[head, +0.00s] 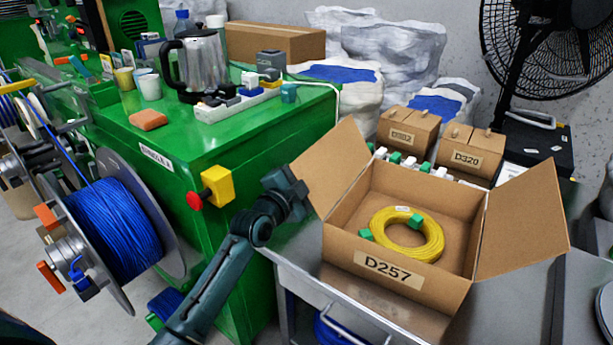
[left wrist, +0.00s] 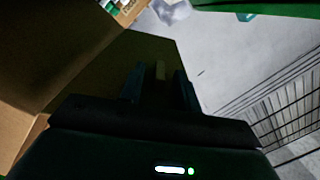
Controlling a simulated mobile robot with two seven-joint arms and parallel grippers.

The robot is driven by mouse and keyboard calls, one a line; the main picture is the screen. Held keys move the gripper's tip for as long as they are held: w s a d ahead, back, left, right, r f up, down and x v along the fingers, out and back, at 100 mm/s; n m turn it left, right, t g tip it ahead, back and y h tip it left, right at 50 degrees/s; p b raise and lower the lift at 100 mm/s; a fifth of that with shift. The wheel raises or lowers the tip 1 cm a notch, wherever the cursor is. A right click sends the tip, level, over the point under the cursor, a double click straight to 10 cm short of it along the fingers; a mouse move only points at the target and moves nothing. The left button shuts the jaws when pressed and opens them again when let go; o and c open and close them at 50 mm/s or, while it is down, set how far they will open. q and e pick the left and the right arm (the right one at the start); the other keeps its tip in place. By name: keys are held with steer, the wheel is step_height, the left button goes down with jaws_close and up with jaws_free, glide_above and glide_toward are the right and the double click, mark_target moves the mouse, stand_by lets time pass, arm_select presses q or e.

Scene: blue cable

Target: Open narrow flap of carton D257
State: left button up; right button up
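The brown carton D257 (head: 340,252) stands open on a grey metal table, its label facing me. A coil of yellow cable (head: 388,228) with green pieces lies inside. Its left narrow flap (head: 333,165) leans up and outward. Its right narrow flap (head: 522,222) is spread outward. My left gripper (head: 298,188) is at the outer side of the left flap, close to its edge; contact is not clear. In the left wrist view, the fingers (left wrist: 160,88) are apart in front of a shadowed brown panel (left wrist: 110,65). My right gripper is not in view.
The green bench (head: 240,125) with a kettle (head: 198,65) and a red-and-yellow switch (head: 215,187) stands at left. A blue cable reel (head: 115,225) is at far left. Small cartons D302 (head: 405,132) and D320 (head: 468,155) stand behind carton D257.

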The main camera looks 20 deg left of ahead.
arm_select(q)
jaws_close()
stand_by(0.6)
